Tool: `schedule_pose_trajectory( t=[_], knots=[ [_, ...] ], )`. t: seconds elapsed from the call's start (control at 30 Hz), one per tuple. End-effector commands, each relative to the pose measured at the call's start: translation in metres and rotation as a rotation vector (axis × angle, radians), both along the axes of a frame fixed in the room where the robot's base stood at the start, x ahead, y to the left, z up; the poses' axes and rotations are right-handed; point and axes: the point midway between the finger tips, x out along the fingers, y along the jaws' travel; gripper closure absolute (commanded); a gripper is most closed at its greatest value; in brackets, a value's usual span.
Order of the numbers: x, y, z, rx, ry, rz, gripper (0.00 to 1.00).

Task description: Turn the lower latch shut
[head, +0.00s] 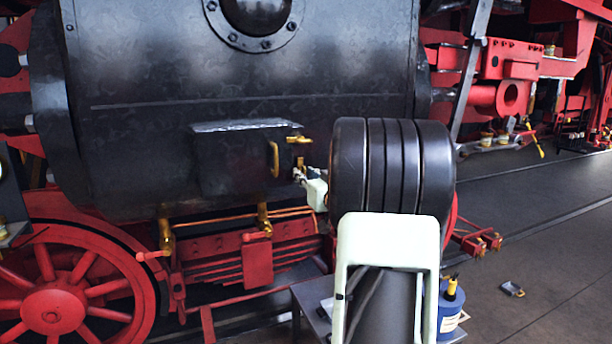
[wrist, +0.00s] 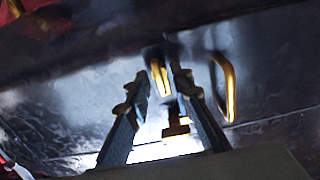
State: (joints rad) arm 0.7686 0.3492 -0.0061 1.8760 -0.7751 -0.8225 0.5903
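A dark box with a door (head: 235,162) sits on the side of the black boiler, with an upright brass handle (head: 274,158). The upper latch (head: 299,139) is brass and lies level at the door's right edge. The lower latch (head: 300,162) is below it, small and partly hidden by my gripper (head: 299,176). The wrist view looks upside down against the head view. There my gripper (wrist: 160,80) is open, with the upright brass lower latch (wrist: 160,76) between its fingertips. I cannot tell whether they touch it. The upper latch (wrist: 177,126) shows between the fingers, and the handle (wrist: 223,86) beside them.
Brass pipe fittings (head: 165,235) and red running gear with a red wheel (head: 55,310) are below the boiler. A small table (head: 310,298) and a blue can (head: 450,310) stand near my arm. The floor at the right is mostly clear.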

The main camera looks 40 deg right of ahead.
Motion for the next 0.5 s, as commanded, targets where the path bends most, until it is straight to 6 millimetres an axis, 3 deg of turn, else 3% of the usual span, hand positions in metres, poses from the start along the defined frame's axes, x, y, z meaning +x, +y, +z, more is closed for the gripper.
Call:
schedule_pose_trajectory(
  t=[0.17, 0.5],
  knots=[
    [-0.0002, -0.0001, 0.0, 0.0, 0.0, 0.0, 1.0],
    [-0.0004, 0.0, -0.0014, -0.023, 0.006, 0.0, 1.0]
  ],
)
